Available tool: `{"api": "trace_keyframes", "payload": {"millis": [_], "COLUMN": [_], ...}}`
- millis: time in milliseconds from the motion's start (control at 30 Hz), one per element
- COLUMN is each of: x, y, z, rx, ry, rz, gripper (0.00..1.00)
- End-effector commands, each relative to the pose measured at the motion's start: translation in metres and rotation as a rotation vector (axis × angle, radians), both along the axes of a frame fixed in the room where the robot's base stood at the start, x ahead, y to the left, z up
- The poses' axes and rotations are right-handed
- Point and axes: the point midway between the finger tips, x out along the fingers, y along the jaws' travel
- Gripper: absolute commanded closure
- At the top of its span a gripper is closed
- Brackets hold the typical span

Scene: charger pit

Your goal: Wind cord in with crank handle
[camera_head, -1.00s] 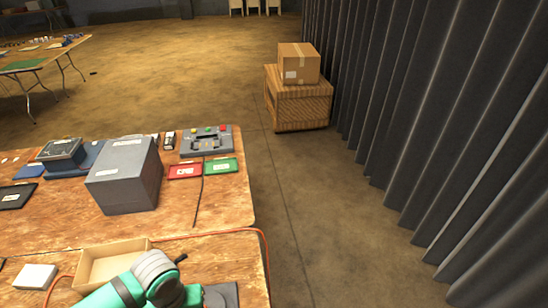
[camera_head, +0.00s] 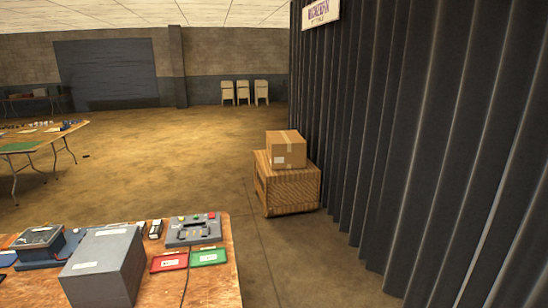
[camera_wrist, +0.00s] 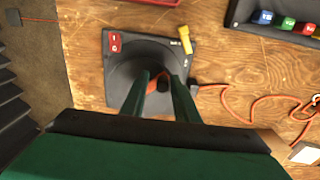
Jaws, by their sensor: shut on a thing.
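In the wrist view my gripper (camera_wrist: 161,79) reaches over a dark grey reel unit (camera_wrist: 125,85) on the wooden table. Its two green fingers are shut on the crank handle (camera_wrist: 154,84), of which an orange-red part and a dark end show between the fingertips. A red switch (camera_wrist: 115,42) sits at the unit's upper left corner, and a yellow piece (camera_wrist: 184,38) at its upper right. An orange cord (camera_wrist: 240,108) leaves the unit's right side and lies in loose curves on the table. The fingers hide part of the crank and reel. My gripper is outside the head view.
A dark tray (camera_wrist: 280,20) with coloured items lies upper right in the wrist view. In the head view, a grey box (camera_head: 103,270), red tray (camera_head: 169,262), green tray (camera_head: 208,257) and control panel (camera_head: 193,230) stand on the table. A dark curtain (camera_head: 420,150) lines the right.

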Motion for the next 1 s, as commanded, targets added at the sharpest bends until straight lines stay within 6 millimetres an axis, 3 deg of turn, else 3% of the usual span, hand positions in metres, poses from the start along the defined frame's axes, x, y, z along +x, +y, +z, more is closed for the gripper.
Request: {"api": "trace_keyframes", "payload": {"millis": [33,233,833,1000], "x": [-0.001,0.007,0.038,0.042], "y": [0.004,0.011,0.031,0.034], "z": [-0.009,-0.009,-0.009,-0.009], "rx": [0.004,0.004,0.002,0.002], "ry": [0.010,0.009,0.009,0.008], "rz": [0.011,0.012,0.012,0.013], "gripper": [0.85,0.85,1.00,1.00]}}
